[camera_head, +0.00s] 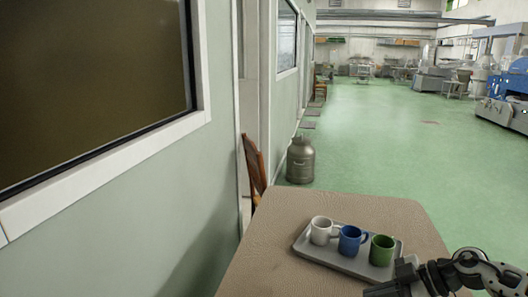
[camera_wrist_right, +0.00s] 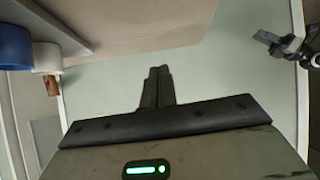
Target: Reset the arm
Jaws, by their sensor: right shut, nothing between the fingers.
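My right gripper (camera_head: 378,290) comes in from the lower right in the head view, close to the near right corner of the tray. In the right wrist view its two fingers (camera_wrist_right: 158,85) are together, with nothing between them. Another dark gripper, which looks like my left one (camera_wrist_right: 268,38), shows small at the upper right of the right wrist view. Its jaws are too small to read. The left arm does not show in the head view.
A grey tray (camera_head: 346,264) on the brown table (camera_head: 268,250) holds a white mug (camera_head: 320,231), a blue mug (camera_head: 350,241) and a green mug (camera_head: 382,251). A chair (camera_head: 254,163) and metal can (camera_head: 300,160) stand beyond. Open green floor lies ahead; a wall runs left.

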